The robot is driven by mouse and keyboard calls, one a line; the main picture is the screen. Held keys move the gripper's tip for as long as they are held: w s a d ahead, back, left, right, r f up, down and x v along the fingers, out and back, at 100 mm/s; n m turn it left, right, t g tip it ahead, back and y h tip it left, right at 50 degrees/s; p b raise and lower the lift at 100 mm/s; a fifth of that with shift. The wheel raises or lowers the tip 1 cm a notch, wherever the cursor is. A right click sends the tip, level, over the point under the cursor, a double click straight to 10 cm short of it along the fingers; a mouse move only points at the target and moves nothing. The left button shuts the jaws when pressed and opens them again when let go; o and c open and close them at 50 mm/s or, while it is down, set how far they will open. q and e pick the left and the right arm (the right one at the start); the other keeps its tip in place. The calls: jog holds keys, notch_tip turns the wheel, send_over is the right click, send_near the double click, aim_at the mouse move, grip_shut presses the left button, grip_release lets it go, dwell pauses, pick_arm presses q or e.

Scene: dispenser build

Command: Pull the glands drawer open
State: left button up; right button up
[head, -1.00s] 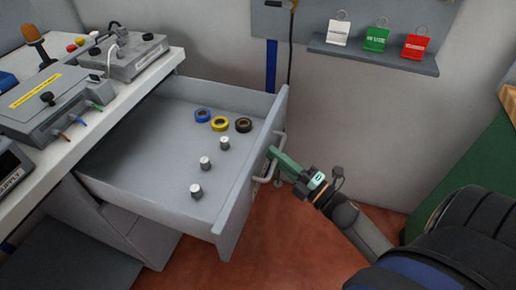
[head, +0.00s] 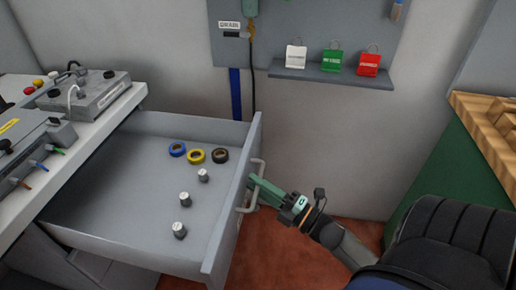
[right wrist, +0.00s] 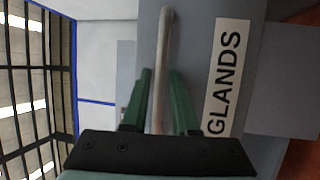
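The glands drawer (head: 120,220) is a grey drawer standing well out from under the bench, seen from above in the head view. Its front panel shows in the right wrist view with a white GLANDS label (right wrist: 226,75). A metal bar handle (head: 258,172) is on the front, and it also runs between my fingers in the right wrist view (right wrist: 162,60). The fingertips are partly hidden by the handle in the head view. My left gripper is not in view.
In the drawer lie blue, yellow and black tape rolls (head: 196,156) and three small metal glands (head: 185,199). The white bench (head: 95,128) with devices is at left. A green-sided unit (head: 450,175) stands at right. Red floor shows below.

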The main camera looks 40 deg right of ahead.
jog(key=shift+s, duration=0.1)
jog(key=v, duration=1.2)
jog(key=shift+s, duration=0.15)
